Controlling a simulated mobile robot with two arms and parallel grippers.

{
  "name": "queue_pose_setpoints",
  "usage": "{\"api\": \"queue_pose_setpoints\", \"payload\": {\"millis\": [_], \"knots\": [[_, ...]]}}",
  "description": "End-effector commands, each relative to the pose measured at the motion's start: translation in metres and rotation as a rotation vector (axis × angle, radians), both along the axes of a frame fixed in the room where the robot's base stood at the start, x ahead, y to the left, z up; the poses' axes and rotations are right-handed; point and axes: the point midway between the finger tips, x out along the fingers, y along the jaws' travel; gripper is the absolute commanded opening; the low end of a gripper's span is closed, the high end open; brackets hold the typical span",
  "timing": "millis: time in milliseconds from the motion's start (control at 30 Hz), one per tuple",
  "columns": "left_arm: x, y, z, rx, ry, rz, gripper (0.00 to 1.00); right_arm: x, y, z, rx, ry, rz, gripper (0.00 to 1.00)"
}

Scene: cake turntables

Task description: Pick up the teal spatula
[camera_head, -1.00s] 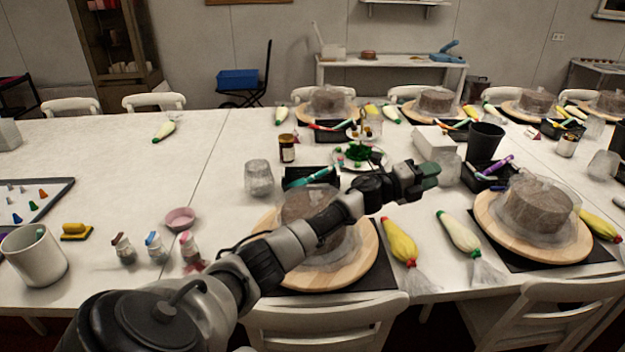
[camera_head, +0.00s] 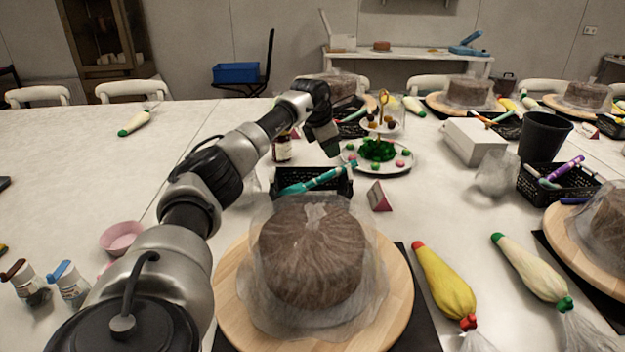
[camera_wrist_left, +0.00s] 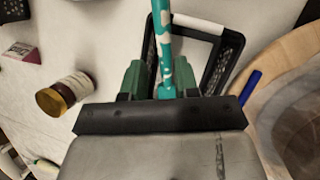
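The teal spatula (camera_head: 318,180) lies slanted across a small black basket (camera_head: 326,191) behind the nearest cake. In the left wrist view the spatula (camera_wrist_left: 163,35), teal with pale patches, runs down between my two green fingertips. My left gripper (camera_head: 332,150) hangs just above and behind the basket in the head view, fingers pointing down. In the left wrist view my left gripper (camera_wrist_left: 160,80) is open, with a finger on each side of the spatula. The spatula's lower end is hidden by the gripper body. My right gripper is not in view.
A wrapped cake (camera_head: 312,252) on a wooden turntable (camera_head: 398,300) stands in front of the basket. A dark jar (camera_head: 282,150) is left of the gripper, and a plate with green decoration (camera_head: 378,150) is right. A red card (camera_head: 378,196) stands beside the basket.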

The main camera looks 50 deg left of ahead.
Motion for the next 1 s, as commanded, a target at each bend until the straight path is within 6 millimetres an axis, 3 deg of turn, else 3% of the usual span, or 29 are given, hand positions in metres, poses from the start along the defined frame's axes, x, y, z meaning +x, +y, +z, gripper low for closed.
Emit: {"api": "queue_pose_setpoints", "payload": {"millis": [633, 933, 1000], "knots": [[0.033, -0.003, -0.073, -0.003, 0.001, 0.001, 0.3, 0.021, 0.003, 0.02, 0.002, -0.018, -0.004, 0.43], [0.032, -0.001, -0.082, 0.003, 0.015, 0.002, 0.3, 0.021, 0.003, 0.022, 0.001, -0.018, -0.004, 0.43], [0.032, -0.001, -0.081, 0.003, 0.013, 0.001, 0.18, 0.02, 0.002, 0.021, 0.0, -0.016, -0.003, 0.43]]}}
